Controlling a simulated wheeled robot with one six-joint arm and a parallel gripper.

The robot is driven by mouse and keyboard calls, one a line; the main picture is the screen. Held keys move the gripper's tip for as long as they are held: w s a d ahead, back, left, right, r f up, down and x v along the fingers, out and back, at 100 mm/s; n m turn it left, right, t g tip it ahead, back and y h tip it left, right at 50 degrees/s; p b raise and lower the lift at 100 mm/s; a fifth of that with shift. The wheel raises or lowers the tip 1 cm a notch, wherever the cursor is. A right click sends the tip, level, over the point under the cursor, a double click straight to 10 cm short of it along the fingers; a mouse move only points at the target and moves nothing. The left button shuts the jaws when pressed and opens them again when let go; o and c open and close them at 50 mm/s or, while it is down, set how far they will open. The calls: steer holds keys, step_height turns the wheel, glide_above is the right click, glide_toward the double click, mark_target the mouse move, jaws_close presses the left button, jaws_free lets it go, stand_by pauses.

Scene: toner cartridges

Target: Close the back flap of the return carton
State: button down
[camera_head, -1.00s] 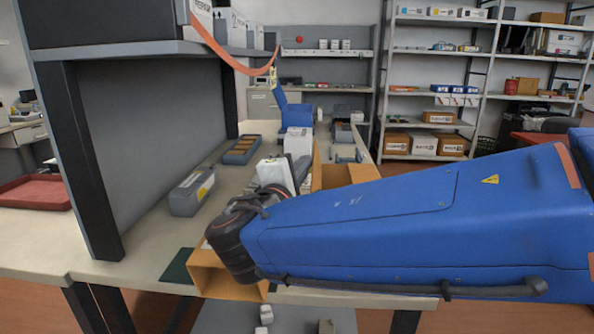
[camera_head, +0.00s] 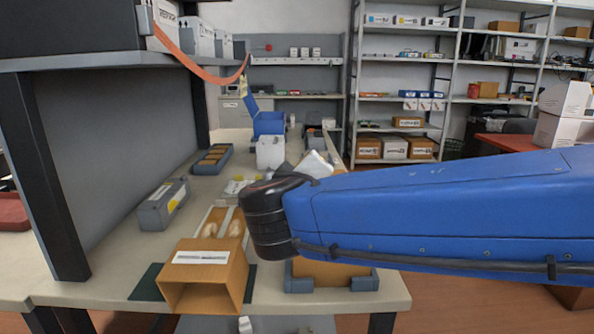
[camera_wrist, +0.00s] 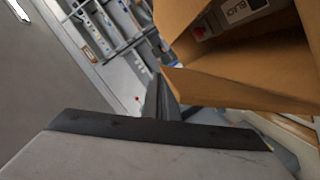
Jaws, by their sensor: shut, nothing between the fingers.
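In the wrist view, an open brown carton (camera_wrist: 245,75) stands at the upper right, with a flap spread out and a box marked BLACK (camera_wrist: 240,10) inside. My gripper (camera_wrist: 158,88) is shut and empty, its dark fingertips close to the carton's left corner. I cannot tell whether they touch it. In the head view, part of a brown carton (camera_head: 325,272) shows in a grey holder (camera_head: 362,283) at the table's front edge. It appears to be the return carton. My blue arm hides its upper part, its back flap and my gripper.
Another brown carton (camera_head: 208,272) with a white label lies on a dark green mat (camera_head: 147,285), its open end facing me. A shelf post (camera_head: 52,180) rises at left.

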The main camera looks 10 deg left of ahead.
steer(key=d+f+m, duration=0.1)
steer(key=d+f+m+y, duration=0.1)
steer(key=m, duration=0.1)
steer(key=d+m+g, duration=0.1)
steer(key=m, duration=0.1)
steer(key=shift+w+d+f+y, duration=0.15)
steer(key=shift+w+f+y, duration=0.25)
steer(key=shift+d+f+m, duration=0.15)
steer(key=shift+f+m, duration=0.15)
steer(key=shift+f, duration=0.05)
steer(key=shift+d+f, duration=0.1)
steer(key=shift+f, duration=0.05)
stand_by(0.3)
